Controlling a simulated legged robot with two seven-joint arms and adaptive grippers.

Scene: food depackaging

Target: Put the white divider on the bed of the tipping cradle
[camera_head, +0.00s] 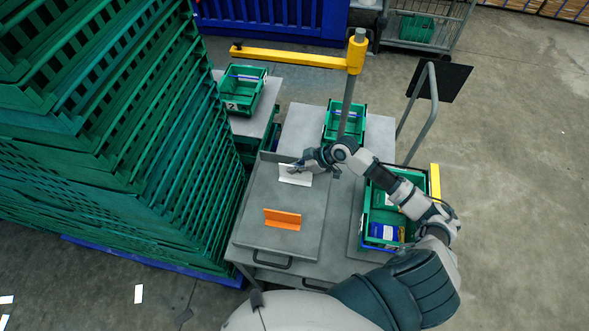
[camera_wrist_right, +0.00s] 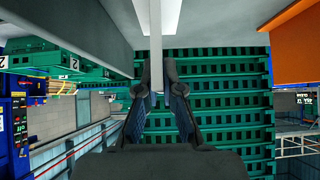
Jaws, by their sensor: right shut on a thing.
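The white divider (camera_head: 296,178) is at the far part of a grey flat plate (camera_head: 262,202), which looks like the bed of the tipping cradle. My right gripper (camera_head: 297,168) reaches in from the right and is shut on the divider. In the right wrist view the fingertips (camera_wrist_right: 156,82) pinch the thin upright wall of the white divider (camera_wrist_right: 156,45). I cannot tell whether the divider touches the plate. An orange divider (camera_head: 282,219) stands on the near part of the plate; an orange face (camera_wrist_right: 298,48) also shows in the wrist view. My left gripper is not in view.
A green crate (camera_head: 367,230) with packages stands right of the plate, under my right arm. Another green crate (camera_head: 330,122) is behind, beside a grey post (camera_head: 348,105) with a yellow arm (camera_head: 300,58). Stacked green crates (camera_head: 130,120) wall off the left.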

